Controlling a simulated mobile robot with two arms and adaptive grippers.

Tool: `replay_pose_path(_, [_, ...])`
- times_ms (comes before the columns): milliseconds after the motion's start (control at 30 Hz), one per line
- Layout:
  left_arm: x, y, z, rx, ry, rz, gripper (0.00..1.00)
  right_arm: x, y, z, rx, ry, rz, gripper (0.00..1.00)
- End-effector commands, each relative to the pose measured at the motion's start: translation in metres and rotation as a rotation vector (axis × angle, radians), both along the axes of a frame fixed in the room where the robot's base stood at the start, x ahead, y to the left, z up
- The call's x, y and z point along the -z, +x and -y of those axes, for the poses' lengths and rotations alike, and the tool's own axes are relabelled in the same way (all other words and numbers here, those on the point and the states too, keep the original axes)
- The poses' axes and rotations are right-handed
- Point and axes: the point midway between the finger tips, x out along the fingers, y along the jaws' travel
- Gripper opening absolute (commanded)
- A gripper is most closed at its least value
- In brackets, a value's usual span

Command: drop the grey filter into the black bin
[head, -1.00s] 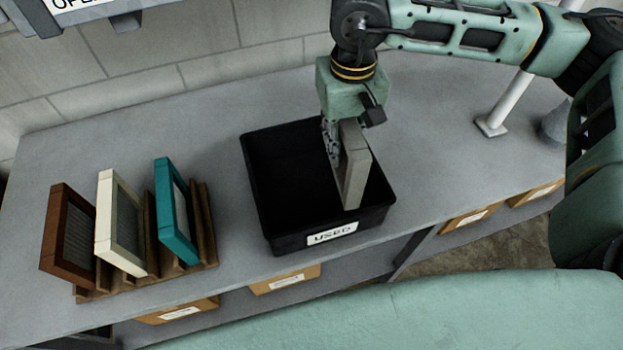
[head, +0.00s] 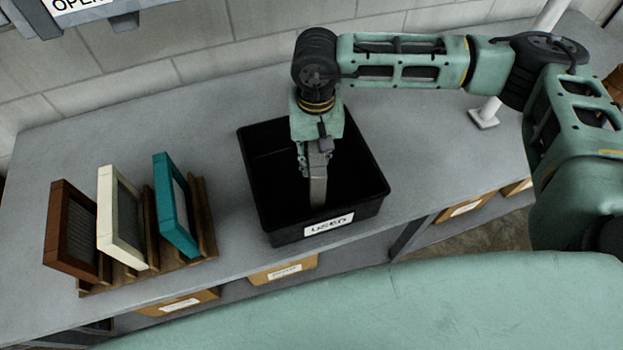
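The grey filter (head: 318,186) is seen nearly edge-on and hangs upright from my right gripper (head: 316,160), its lower part inside the black bin (head: 290,238). The bin is open-topped, with a white "USED" label on its front. My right gripper points down over the bin, its fingers at the filter's upper part and partly hidden by the wrist. It appears shut on the filter. I cannot tell whether the filter touches the bin floor. My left gripper is not in view.
A wooden rack (head: 206,222) left of the bin holds a brown filter (head: 72,232), a cream filter (head: 124,220) and a teal filter (head: 176,207). Cardboard boxes (head: 283,270) sit on the shelf below. The grey bench (head: 200,130) is clear behind the rack.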

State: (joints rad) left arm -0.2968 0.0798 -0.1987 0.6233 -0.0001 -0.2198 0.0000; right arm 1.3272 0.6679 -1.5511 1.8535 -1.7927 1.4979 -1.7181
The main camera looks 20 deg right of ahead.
Motion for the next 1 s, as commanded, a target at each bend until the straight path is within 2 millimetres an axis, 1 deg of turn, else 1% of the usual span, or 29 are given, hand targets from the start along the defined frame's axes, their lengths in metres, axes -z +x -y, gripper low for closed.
replay_pose_path(67, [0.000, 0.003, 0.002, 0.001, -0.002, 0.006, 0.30, 0.000, 0.000, 0.000, 0.000, 0.000, 0.000, 0.00])
replay_pose_path(200, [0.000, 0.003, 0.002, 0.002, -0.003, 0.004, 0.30, 0.000, 0.000, 0.000, 0.000, 0.000, 0.000, 0.00])
replay_pose_path(233, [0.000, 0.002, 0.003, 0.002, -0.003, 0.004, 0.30, 0.000, 0.000, 0.000, -0.001, 0.000, 0.000, 0.26])
replay_pose_path(400, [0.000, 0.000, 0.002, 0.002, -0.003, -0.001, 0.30, 0.000, 0.000, 0.000, -0.001, 0.000, 0.000, 0.40])
replay_pose_path(467, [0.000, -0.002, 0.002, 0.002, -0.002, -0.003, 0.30, 0.000, 0.000, 0.000, -0.001, 0.000, 0.000, 0.45])
replay_pose_path(667, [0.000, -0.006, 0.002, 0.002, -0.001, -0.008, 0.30, 0.000, 0.000, 0.000, -0.001, 0.000, 0.000, 0.45])
replay_pose_path(767, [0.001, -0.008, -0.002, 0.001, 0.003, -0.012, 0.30, -0.001, 0.000, 0.000, -0.001, 0.000, 0.000, 0.45])
replay_pose_path(867, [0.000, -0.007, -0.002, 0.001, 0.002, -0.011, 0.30, -0.010, 0.000, 0.000, 0.000, 0.001, 0.001, 0.45])
replay_pose_path(1000, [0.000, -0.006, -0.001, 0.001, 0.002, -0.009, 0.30, -0.033, 0.001, 0.000, -0.002, 0.001, 0.002, 0.45])
